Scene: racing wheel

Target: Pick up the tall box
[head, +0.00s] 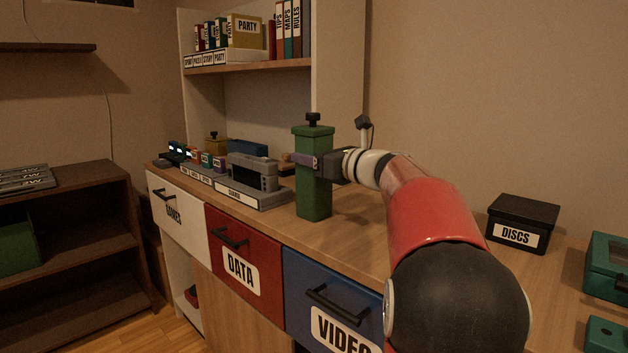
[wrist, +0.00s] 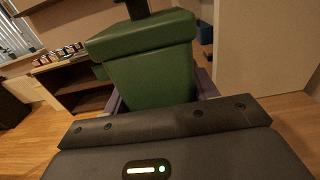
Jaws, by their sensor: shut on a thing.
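The tall box (head: 313,190) is green and upright, with a lid and a black knob on top, at the middle of the head view. My gripper (head: 305,161) is shut on its upper part from the right side. In the wrist view the green box (wrist: 150,75) fills the middle, in front of the gripper body, and the top of its knob is cut off. Its base appears at the counter surface; I cannot tell whether it touches or is slightly above.
The wooden counter (head: 365,240) has drawers below. A grey device on a labelled stand (head: 255,193) is just left of the box. A black DISCS box (head: 522,222) and green cases (head: 610,265) stand at right. A shelf (head: 250,62) with binders rises behind. The counter front is clear.

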